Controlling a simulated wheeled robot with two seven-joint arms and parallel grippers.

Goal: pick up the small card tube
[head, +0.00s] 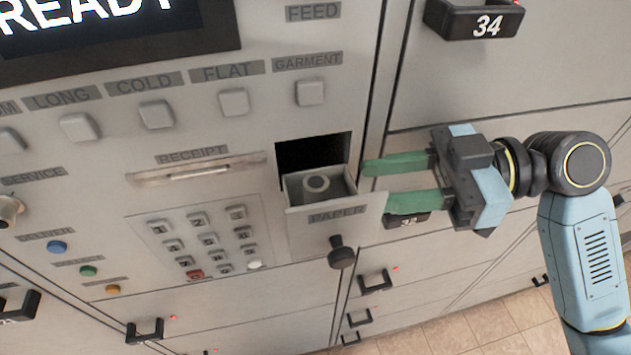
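The drawer is tipped out of the machine front and has a PAPER label and a black knob below. My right gripper (378,184) comes in from the right with its green fingers spread apart and nothing between them. Its fingertips are just right of the drawer, apart from the tube. My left gripper is not in the head view.
A keypad (207,240) and a receipt slot (197,170) are left of the drawer. Label buttons (233,102) run above. Locker doors with black handles, one marked 34 (487,25), are at right and below. A tiled floor (470,320) shows at lower right.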

